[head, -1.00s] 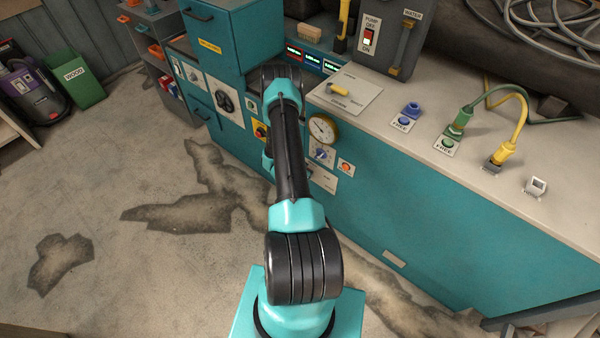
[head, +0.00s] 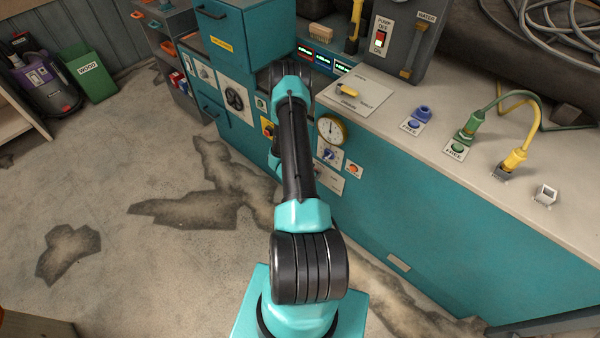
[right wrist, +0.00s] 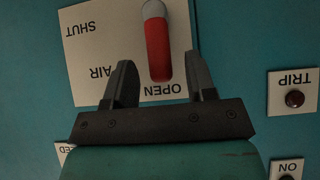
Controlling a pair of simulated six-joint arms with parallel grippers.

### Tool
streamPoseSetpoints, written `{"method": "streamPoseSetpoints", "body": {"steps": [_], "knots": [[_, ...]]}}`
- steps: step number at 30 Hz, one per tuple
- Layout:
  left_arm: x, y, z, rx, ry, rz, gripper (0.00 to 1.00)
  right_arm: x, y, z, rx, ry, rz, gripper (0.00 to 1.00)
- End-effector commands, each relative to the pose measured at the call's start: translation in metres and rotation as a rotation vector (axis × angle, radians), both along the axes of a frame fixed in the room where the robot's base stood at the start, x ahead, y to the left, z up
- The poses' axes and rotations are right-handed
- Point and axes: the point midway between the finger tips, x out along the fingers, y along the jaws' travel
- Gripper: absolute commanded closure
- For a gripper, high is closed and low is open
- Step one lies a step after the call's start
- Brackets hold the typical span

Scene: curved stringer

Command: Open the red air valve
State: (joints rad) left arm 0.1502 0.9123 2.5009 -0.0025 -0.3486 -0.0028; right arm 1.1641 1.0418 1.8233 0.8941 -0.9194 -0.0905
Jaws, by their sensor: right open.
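The red air valve handle (right wrist: 159,50) shows in the right wrist view, with a pale upper end and a red grip. It lies on a white plate (right wrist: 95,48) with the upside-down words SHUT, AIR and OPEN. The grip's lower end is by the word OPEN. My right gripper (right wrist: 162,82) is open, with one finger on each side of the handle's lower part and a visible gap on both sides. In the head view my arm hides its own gripper, and I cannot make out the red handle there. My left gripper is in neither view.
A TRIP button plate (right wrist: 293,92) and an ON button plate (right wrist: 287,168) are at the right of the wrist view. In the head view a round gauge (head: 332,130) is right of my arm. The bench top (head: 480,180) carries colored plugs and cables.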

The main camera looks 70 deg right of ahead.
Motion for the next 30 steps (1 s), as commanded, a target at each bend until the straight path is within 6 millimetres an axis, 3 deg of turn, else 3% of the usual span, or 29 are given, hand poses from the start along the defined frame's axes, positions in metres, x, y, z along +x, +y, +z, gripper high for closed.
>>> {"method": "streamPoseSetpoints", "body": {"steps": [21,30], "knots": [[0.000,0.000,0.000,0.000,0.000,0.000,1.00,0.042,0.083,0.093,0.000,0.000,0.006,0.49],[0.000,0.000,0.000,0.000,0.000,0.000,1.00,0.051,0.102,0.114,0.001,0.000,0.001,0.49]]}}
